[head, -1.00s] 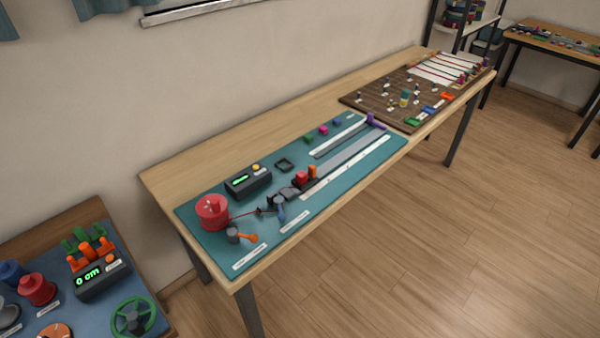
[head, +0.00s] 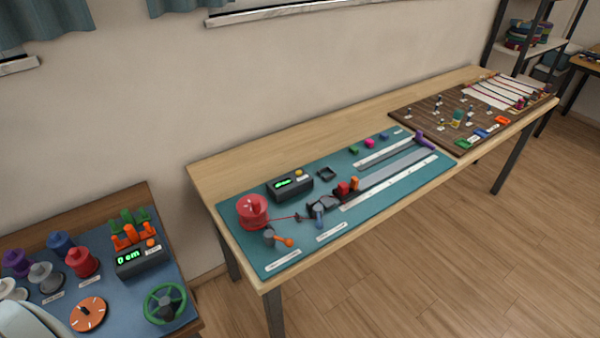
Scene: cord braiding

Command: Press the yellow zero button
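The yellow button (head: 298,173) sits on top of a dark box with a small green display (head: 289,186). The box stands near the back left of the teal board (head: 262,262) on the long wooden table. A similar dark box (head: 141,261) on the left bench shows "0 cm" in green and has an orange button (head: 150,242) on top. Neither of my grippers is in view.
A red spool (head: 252,209), an orange-handled part (head: 284,241) and a slide track surround the box on the teal board. A brown pegboard (head: 430,121) lies further right. Open wooden floor (head: 420,265) lies in front of the table.

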